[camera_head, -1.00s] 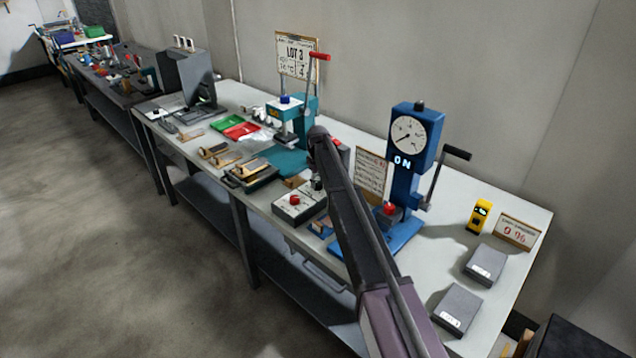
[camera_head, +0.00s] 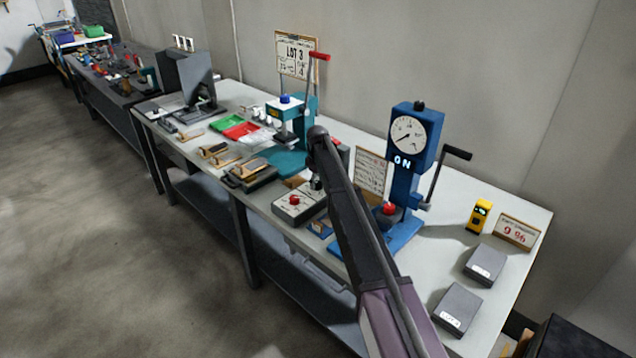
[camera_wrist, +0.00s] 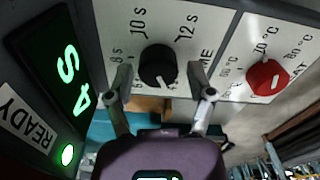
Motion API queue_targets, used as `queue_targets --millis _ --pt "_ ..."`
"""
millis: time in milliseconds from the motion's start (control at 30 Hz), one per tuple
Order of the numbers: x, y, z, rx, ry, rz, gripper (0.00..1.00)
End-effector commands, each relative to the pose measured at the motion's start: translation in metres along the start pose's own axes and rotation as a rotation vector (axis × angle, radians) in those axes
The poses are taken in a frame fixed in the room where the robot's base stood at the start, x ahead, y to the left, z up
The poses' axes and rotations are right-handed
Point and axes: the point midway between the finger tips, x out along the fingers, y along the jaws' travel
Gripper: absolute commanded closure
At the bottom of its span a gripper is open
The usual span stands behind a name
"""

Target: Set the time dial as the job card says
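The time dial (camera_wrist: 158,66) is a black knob with a white pointer mark, on a white panel (camera_wrist: 108,22) printed 8 s, 10 s, 12 s and TIME. The mark points toward the lower right of the wrist view, away from the printed numbers. My gripper (camera_wrist: 162,82) is open, one finger on each side of the knob, with gaps visible; contact cannot be told. In the head view my arm partly hides the control box (camera_head: 284,211). A card headed LOT 3 (camera_head: 296,55) stands behind the teal press (camera_head: 303,118); its smaller lines are too small to read.
A red knob (camera_wrist: 268,77) with temperature marks sits right of the time dial. A green-lit display (camera_wrist: 72,82) and a READY lamp (camera_wrist: 67,154) are at left. On the bench a blue gauge press (camera_head: 404,180) stands right of my arm, a dark tray (camera_head: 250,178) left.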

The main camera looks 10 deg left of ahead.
Motion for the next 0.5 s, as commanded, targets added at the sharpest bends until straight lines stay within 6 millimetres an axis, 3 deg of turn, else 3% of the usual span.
queue_targets --millis 500 --pt "-0.0001 0.001 -0.0001 0.009 0.001 0.002 0.15"
